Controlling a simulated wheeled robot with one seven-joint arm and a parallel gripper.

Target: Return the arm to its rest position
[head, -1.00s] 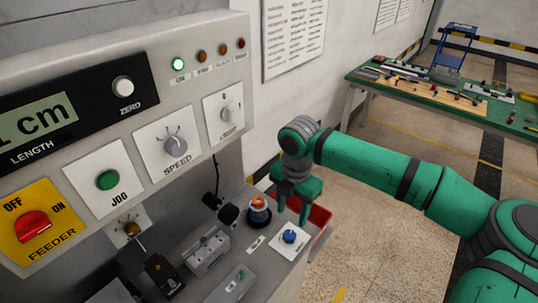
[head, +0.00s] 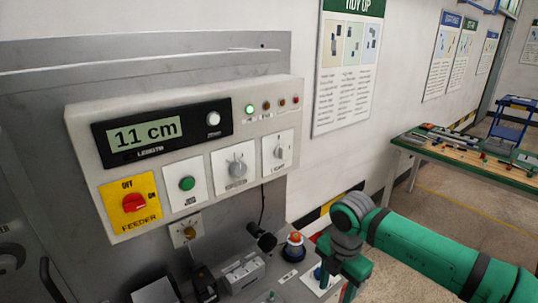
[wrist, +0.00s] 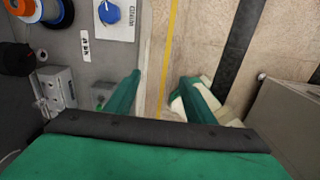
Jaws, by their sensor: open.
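My green arm (head: 430,250) reaches in from the lower right of the head view. My gripper (head: 338,284) hangs at its end, pointing down beside the blue knob (head: 320,273) at the right end of the machine's shelf. In the wrist view my gripper (wrist: 160,95) has its two green fingers well apart, with nothing between them. Beneath the gap are the shelf's right edge and the floor. The blue knob also shows at the top left of the wrist view (wrist: 109,12).
The machine panel (head: 205,165) stands left, its display reading 11 cm. An orange-topped spool (head: 294,246) and a grey block (head: 242,272) sit on the shelf. A green workbench (head: 470,160) with tools stands at the back right. Open floor (head: 410,286) lies between.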

